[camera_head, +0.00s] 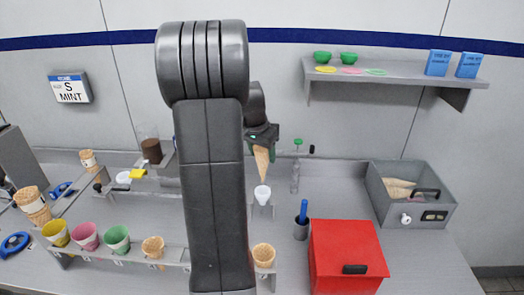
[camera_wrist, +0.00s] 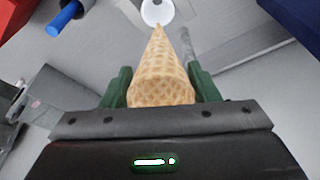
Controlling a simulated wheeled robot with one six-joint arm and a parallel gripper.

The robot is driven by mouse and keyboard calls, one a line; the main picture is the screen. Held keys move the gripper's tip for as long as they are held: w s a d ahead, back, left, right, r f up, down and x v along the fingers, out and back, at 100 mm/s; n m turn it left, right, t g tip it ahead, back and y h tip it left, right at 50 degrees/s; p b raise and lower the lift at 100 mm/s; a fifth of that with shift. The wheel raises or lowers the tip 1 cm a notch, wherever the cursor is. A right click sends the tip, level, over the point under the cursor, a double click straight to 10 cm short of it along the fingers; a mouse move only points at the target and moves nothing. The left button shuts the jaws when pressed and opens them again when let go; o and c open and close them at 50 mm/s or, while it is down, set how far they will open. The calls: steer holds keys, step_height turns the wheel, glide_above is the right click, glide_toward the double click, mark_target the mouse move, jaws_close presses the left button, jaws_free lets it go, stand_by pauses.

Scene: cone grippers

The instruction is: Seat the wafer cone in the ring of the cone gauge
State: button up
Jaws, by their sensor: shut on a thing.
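My gripper (camera_head: 262,138) is shut on a tan wafer cone (camera_head: 262,161), which hangs tip down. In the wrist view the cone (camera_wrist: 161,68) sits between the two green fingers of my gripper (camera_wrist: 161,88), its tip toward the top edge. A white, round, cup-like piece (camera_head: 262,193) on a small grey stand is below the cone in the head view. It also shows at the top of the wrist view (camera_wrist: 157,12), just beyond the tip. The tip looks apart from it. I cannot tell for sure whether this piece is the gauge ring.
A front rack holds yellow (camera_head: 56,232), pink (camera_head: 86,235) and green (camera_head: 116,238) cups and wafer cones (camera_head: 263,255). A red box (camera_head: 346,256), a dark pot with a blue handle (camera_head: 301,228) and a grey bin (camera_head: 431,215) stand right. My arm hides the middle.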

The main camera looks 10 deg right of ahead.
mark_target(262, 170)
steer(key=shift+f+b, duration=2.45)
steer(key=shift+f, duration=1.2)
steer(key=o, duration=0.7)
steer(key=shift+o, duration=0.2)
steer(key=b+v, duration=0.1)
steer(key=v, duration=1.3)
steer(key=shift+d, duration=0.1)
steer(key=shift+w+f, duration=0.1)
